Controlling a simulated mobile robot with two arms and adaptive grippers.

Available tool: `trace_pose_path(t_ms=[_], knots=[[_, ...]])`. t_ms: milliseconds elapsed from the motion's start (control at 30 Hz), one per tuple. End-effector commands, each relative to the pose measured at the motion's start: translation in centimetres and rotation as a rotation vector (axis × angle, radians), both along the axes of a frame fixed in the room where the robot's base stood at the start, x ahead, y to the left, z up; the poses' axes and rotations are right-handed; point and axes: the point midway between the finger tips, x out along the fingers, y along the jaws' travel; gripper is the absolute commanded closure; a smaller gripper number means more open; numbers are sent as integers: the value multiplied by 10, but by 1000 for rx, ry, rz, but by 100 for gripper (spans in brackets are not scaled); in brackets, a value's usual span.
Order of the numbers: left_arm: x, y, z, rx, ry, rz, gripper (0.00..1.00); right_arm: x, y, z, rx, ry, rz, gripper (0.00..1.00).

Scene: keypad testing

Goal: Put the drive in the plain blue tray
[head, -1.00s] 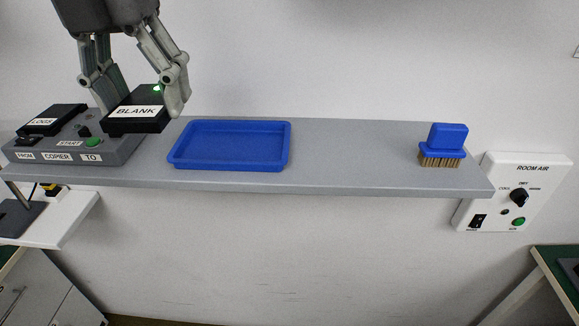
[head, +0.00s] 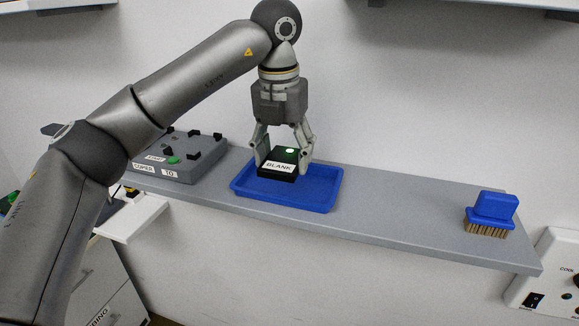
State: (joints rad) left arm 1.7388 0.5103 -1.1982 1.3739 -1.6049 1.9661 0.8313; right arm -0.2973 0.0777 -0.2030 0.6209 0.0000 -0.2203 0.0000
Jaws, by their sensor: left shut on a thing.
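The black drive labelled BLANK (head: 278,167) has a lit green light on top and is held level between the fingers of my left gripper (head: 284,158). The gripper points down and is shut on the drive. The plain blue tray (head: 310,205) lies on the grey shelf, and the drive shows over its back left part. I cannot tell whether the drive touches the tray floor. My right gripper is not in view.
The copier (head: 190,172) with its green start button stands at the shelf's left, partly behind my left arm. A blue brush (head: 493,208) stands at the right end. The shelf (head: 400,225) is clear between tray and brush. A white control panel (head: 550,275) is at the lower right.

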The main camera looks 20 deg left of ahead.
Motion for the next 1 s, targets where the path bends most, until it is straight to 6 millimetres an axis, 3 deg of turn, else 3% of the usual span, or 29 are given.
trace_pose_path(t_ms=[333, 533, 933, 967, 1000], knots=[[19, -5, -22, -1, 1, 0, 78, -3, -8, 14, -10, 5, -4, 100], [19, -5, -51, -1, 0, -1, 78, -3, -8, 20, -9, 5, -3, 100], [19, -5, -59, -1, -2, 0, 78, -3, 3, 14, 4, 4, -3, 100], [19, -5, -57, -1, -2, 0, 34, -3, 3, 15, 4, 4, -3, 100], [19, -5, -57, -1, -2, 0, 29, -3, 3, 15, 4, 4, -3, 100]])
